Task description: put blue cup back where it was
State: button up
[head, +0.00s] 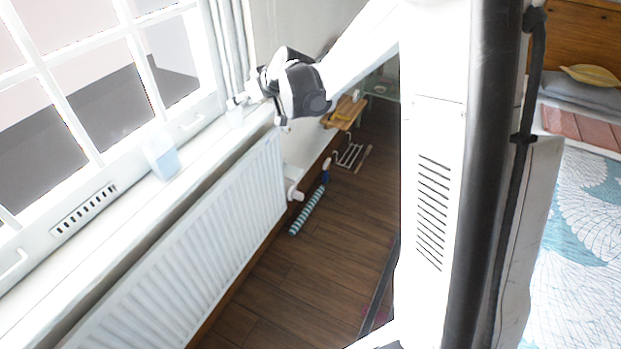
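A pale blue, see-through cup-like vessel (164,160) stands on the white window sill at the left in the head view. It looks like the blue cup. My gripper (238,102) reaches left over the far part of the sill, farther along it and apart from this vessel. A small pale, see-through shape (235,117) shows right at my fingertips. It is too washed out to tell what it is or whether my fingers hold it. The fingers are small and bright against the window frame, so their opening is unclear.
The window sill (110,235) runs above a white radiator (190,260), with bare sill between the vessel and my gripper. A striped roll (309,210), a small rack (350,155) and a wooden board (344,112) lie beyond. A bed (585,230) is at the right.

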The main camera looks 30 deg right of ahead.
jog(key=s+a+r+m+g+h, duration=0.1)
jog(key=s+r, duration=0.3)
jog(key=s, duration=0.7)
jog(key=s+a+r+m+g+h, duration=0.1)
jog(key=s+r, duration=0.3)
jog(key=s, duration=0.7)
jog(key=s+f+h, duration=0.1)
jog(key=s+f, duration=0.1)
jog(key=s, duration=0.7)
jog(key=s+d+f+m, duration=0.1)
jog(key=s, duration=0.8)
jog(key=shift+d+f+g+h, duration=0.25)
jog(key=shift+f+g+h, duration=0.15)
notch_tip(320, 180, down, 3)
jog(key=b, duration=0.3)
